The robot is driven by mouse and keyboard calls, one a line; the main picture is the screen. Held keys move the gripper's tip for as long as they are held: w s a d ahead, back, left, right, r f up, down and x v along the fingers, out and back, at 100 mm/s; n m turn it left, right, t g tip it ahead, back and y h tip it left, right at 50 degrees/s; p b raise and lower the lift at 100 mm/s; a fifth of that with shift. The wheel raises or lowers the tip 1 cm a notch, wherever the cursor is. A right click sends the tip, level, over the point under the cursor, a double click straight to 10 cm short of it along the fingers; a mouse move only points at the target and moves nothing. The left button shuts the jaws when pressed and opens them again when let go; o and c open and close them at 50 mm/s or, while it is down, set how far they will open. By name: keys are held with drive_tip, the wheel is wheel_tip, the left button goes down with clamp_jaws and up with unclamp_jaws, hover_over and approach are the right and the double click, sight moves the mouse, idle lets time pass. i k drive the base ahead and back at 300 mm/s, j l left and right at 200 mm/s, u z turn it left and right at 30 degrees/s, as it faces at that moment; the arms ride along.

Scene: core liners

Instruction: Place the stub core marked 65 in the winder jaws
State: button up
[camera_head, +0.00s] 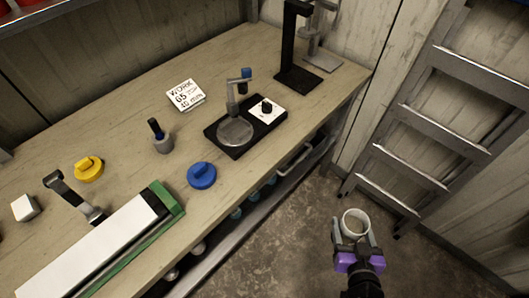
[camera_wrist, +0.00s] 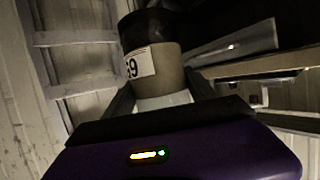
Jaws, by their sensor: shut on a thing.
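My gripper (camera_head: 354,238) is shut on a short hollow core (camera_head: 356,223), held above the floor to the right of the bench. In the wrist view the core (camera_wrist: 172,75) is brown with a dark upper band and a white label. The label's visible mark looks like a 9, or an upside-down 6; the rest is hard to read. I cannot tell for sure which thing is the winder. A black-based device (camera_head: 238,130) with a round grey plate, an upright arm and a dial stands on the bench.
A ladder (camera_head: 440,120) leans at the right. Open floor lies between.

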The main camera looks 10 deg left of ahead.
sight(234, 131)
drive_tip(key=k+u, duration=0.15)
drive_tip(key=u, duration=0.2)
drive_tip(key=k+u, duration=0.15)
drive_tip(key=u, duration=0.25)
drive_tip(key=k+j+u, duration=0.1)
drive_tip(key=u, duration=0.25)
drive_tip(key=l+u, duration=0.7)
drive_tip(key=l, duration=2.7)
